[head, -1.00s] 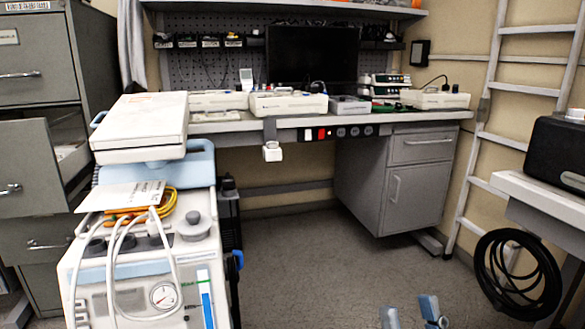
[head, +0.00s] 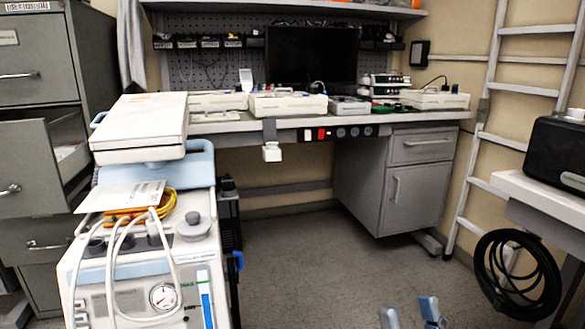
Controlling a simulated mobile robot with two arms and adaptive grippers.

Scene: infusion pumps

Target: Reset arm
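My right gripper (head: 410,314) shows at the bottom edge of the head view, right of centre. Its two blue-grey fingertips stand apart with floor between them, so it is open and empty. It is over bare floor, away from the bench. My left gripper is not in view. White pump units (head: 288,105) stand in a row on the workbench (head: 232,126), and another white unit (head: 434,98) stands at the bench's right end.
A medical cart (head: 150,265) with a gauge, hoses and a white box (head: 140,127) on top fills the left front. An open-drawer cabinet (head: 40,75) stands behind it. A ladder (head: 487,130), a coiled black cable (head: 515,277) and a side table (head: 550,200) are at right. The middle floor is clear.

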